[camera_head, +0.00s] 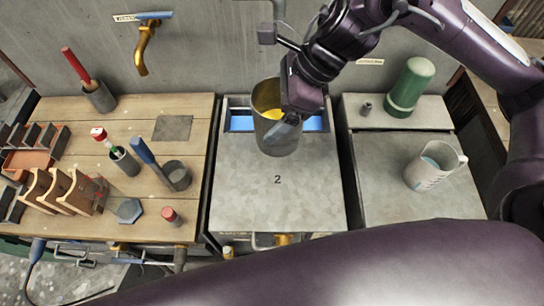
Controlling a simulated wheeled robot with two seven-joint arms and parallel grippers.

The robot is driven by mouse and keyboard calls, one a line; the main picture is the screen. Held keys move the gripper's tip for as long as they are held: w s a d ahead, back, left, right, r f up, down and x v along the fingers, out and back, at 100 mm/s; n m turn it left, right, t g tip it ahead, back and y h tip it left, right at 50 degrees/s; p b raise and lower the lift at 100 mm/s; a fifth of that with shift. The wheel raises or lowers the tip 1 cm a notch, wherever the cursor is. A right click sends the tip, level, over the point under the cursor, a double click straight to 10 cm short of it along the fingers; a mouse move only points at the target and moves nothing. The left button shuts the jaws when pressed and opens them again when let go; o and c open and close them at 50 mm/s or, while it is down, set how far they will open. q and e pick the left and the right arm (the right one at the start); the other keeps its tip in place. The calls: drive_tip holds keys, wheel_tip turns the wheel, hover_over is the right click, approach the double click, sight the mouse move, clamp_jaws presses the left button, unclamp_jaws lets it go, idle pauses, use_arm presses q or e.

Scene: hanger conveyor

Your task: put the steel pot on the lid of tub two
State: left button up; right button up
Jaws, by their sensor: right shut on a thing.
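The steel pot (276,137) is a grey cylinder with something yellow inside its mouth. My right gripper (290,118) is shut on the right side of its wall, and the gripper hides part of the rim. The pot looks upright or nearly so. It shows over the back part of the grey metal lid of tub two (278,205), which is marked "2". I cannot tell whether its bottom touches the lid. Behind the lid, a blue strip (241,122) shows in the tub's opening on both sides of the pot. My left gripper is not in view.
A wooden bench (120,215) on the left holds tools in cups and wooden racks. The right-hand tub lid (385,170) carries a measuring jug (430,168); a green bottle (411,87) stands behind it. A brass tap (146,45) juts from the wall. The lid's front is clear.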

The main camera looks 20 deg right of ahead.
drive_tip(key=shift+f, duration=9.9)
drive_tip(key=o, duration=1.1)
drive_tip(key=shift+s, duration=0.1)
drive_tip(key=shift+d, duration=0.1)
drive_tip(key=shift+r, duration=0.1)
drive_tip(key=shift+b+v, duration=0.9)
drive_tip(key=shift+v, duration=5.2)
